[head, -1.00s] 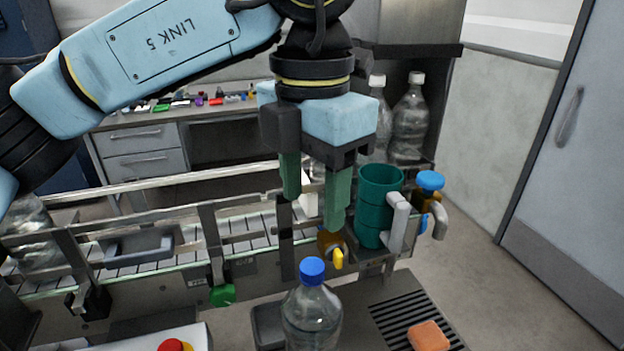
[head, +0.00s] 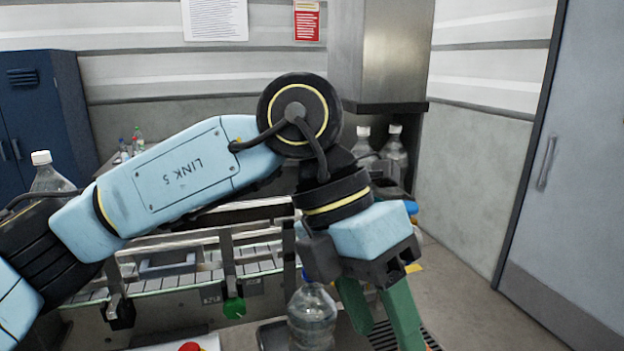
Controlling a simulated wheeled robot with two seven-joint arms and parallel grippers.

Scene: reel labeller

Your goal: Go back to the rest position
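My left arm comes in from the left, and its gripper (head: 383,328) hangs tilted at the lower middle right of the head view. Its two green fingers are spread apart with nothing visible between them; the tip of the right finger reaches the bottom edge. A clear bottle (head: 312,322) stands just left of the fingers, its top partly hidden behind the gripper. My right gripper is not in view.
A conveyor with rails (head: 180,296) runs behind the arm, with a green knob (head: 234,308) on its front. A red button (head: 190,347) is at the bottom edge. Clear bottles (head: 395,150) stand at the back. Floor shows at right, before a grey door (head: 575,170).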

